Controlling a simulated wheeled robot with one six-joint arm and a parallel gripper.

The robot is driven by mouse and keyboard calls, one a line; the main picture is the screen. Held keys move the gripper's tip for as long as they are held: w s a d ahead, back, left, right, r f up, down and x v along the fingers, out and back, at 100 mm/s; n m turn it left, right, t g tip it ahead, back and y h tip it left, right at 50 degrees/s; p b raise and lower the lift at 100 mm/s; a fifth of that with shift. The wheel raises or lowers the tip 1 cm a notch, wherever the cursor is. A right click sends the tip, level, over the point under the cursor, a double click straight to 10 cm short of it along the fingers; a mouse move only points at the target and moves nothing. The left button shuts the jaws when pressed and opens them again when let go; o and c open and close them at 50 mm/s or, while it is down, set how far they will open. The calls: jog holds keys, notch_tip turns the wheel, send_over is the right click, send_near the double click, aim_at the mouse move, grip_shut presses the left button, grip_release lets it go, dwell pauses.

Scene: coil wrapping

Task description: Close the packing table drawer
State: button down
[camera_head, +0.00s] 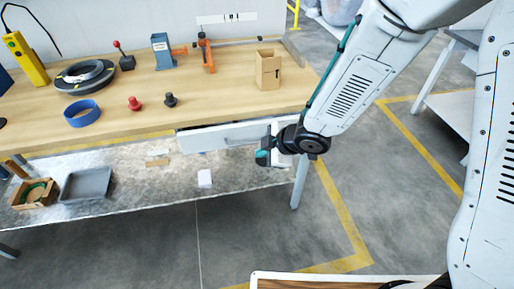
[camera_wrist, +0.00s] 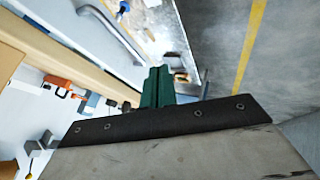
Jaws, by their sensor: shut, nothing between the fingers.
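The packing table (camera_head: 215,109) has a wooden top. Its white drawer (camera_head: 205,139) sits under the front edge, at the right part. The drawer front shows close under the tabletop edge, and I cannot tell whether a gap is left. A grey bar handle (camera_wrist: 118,32) runs across the drawer front (camera_wrist: 88,38) in the wrist view. My gripper (camera_head: 263,157) is in front of the drawer's right end and hides part of it. Its dark green fingers (camera_wrist: 157,86) are together and empty, beside the drawer front. I cannot tell whether they touch it.
A cardboard box (camera_head: 268,70), a blue ring (camera_head: 82,114) and tools stand on the tabletop. A table leg (camera_head: 299,184) is below my gripper.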

jog(key=w+a+f, duration=0.5)
jog(key=w+f, duration=0.1)
jog(key=w, duration=0.1)
jog(key=shift+a, duration=0.35)
jog(key=shift+w+a, duration=0.1)
jog(key=shift+w, duration=0.05)
